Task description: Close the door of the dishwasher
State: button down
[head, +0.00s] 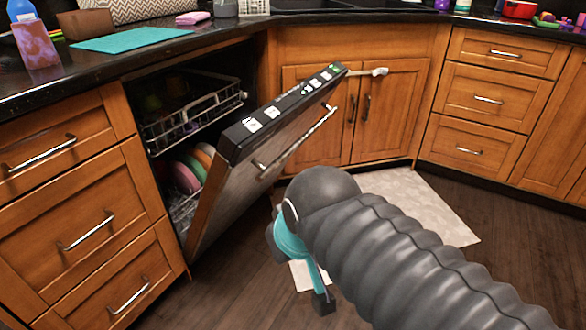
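The dishwasher door (235,188) is partly open and tilted out from the cabinet row. Its top edge carries a black control strip (285,108) with white labels, and a long metal handle (298,140) runs along its outer face. Inside the dishwasher (160,95) I see an upper rack (195,122) and several coloured plates (188,172) below it. My gripper (318,285) is low in front of the door's outer face, apart from the handle. My arm hides most of it, so whether its fingers are open or shut is unclear.
Wooden drawers (85,230) flank the dishwasher on the left. Sink cabinet doors (365,115) stand behind the door, with a white object (375,72) near their top. A pale mat (430,205) lies on the dark floor. The counter (60,85) holds several items. Floor at the right is clear.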

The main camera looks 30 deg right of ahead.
aim_at(244, 164)
jog(key=z, duration=0.4)
jog(key=k, duration=0.6)
jog(key=u, duration=0.2)
jog(key=i, duration=1)
jog(key=z, duration=0.5)
